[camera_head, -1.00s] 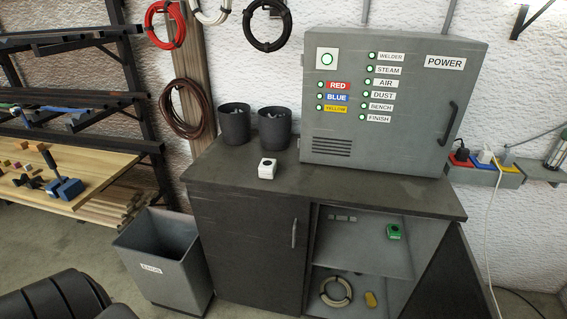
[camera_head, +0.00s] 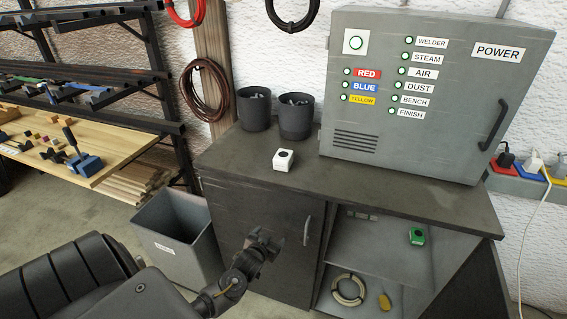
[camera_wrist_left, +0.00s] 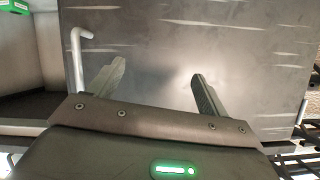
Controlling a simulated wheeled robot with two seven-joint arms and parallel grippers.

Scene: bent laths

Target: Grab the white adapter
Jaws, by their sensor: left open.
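The adapter does not show in that view. My right gripper is not in view.
Two dark cups (camera_head: 297,117) stand behind the adapter. The power box (camera_head: 435,95) fills the right of the top. The door handle (camera_head: 307,230) is close to my left gripper. A grey bin (camera_head: 180,240) stands at left. A green block (camera_head: 416,236) sits on the open shelf.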

